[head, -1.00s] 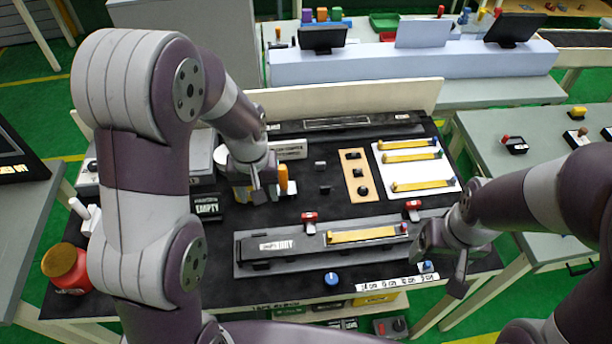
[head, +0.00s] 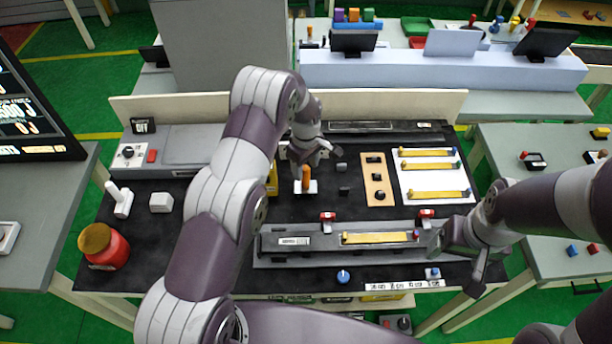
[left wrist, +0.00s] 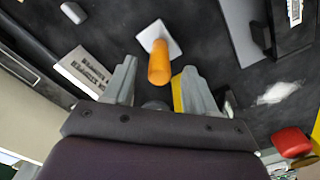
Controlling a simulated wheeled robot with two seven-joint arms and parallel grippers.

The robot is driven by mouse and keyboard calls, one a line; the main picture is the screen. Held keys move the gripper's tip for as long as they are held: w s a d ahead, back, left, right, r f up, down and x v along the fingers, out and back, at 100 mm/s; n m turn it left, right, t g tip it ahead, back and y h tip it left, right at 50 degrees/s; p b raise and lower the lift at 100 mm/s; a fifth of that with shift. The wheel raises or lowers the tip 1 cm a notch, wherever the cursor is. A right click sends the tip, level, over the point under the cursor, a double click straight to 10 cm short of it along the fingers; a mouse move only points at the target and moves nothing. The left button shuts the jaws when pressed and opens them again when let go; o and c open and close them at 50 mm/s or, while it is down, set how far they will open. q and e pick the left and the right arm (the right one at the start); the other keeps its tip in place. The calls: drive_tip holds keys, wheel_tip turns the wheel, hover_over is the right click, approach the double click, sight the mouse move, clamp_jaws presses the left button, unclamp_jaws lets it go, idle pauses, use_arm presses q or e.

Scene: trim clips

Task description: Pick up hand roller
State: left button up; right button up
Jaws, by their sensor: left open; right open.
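An orange upright handle on a white square base (head: 306,184) stands on the black bench mat. A white tool with an upright handle (head: 118,199) stands at the bench's left. I cannot tell for certain which is the hand roller. My left gripper (head: 318,158) is open and empty, just behind the orange handle in the head view. In the left wrist view the orange handle (left wrist: 159,62) shows between the open fingers, its base beyond them; no contact is clear. My right gripper (head: 458,266) is open and empty at the right end of the grey fixture.
The grey fixture (head: 270,260) with red clamps holds a yellow strip (head: 375,238). A white panel (head: 412,190) with yellow strips and a wooden block (head: 378,168) lie to the right. A red jar (head: 112,250) stands at left. A yellow box is partly hidden by my left arm.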

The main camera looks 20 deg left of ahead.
sight(305, 175)
use_arm(q)
wheel_tip(305, 175, down, 4)
drive_tip(key=shift+r+p, duration=0.1)
drive_tip(key=shift+p, duration=1)
drive_tip(key=shift+f, duration=0.35)
clamp_jaws()
use_arm(e)
wheel_tip(305, 175, up, 3)
drive_tip(key=shift+a, duration=0.1)
use_arm(q)
drive_tip(key=shift+w+r, duration=0.1)
